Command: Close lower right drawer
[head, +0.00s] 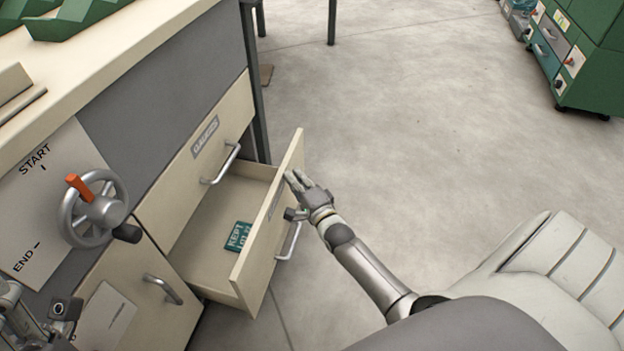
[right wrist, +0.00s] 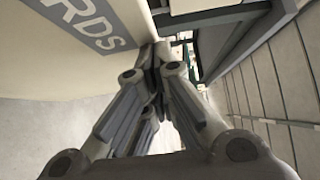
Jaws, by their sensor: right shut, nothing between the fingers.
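The lower right drawer (head: 266,232) stands pulled out from the cream and grey bench, its inside showing. A small green item lettered "KEPT" (head: 239,236) lies in it. Its front carries a metal handle (head: 289,241) and a label, which shows in the right wrist view as "RDS" (right wrist: 95,22). My right gripper (head: 291,180) is shut and empty. It is at the outer face of the drawer front, near its far upper end; I cannot tell whether it touches. Its fingers (right wrist: 155,58) show beside the panel in the right wrist view. Parts of my left gripper (head: 62,318) show at the lower left corner.
A closed drawer (head: 205,135) with a handle is above the open one. A handwheel (head: 97,210) with an orange knob stands out from a START/END panel (head: 40,170). A lower left front (head: 140,285) has a handle. Open floor lies right; a green cabinet (head: 590,60) is far right.

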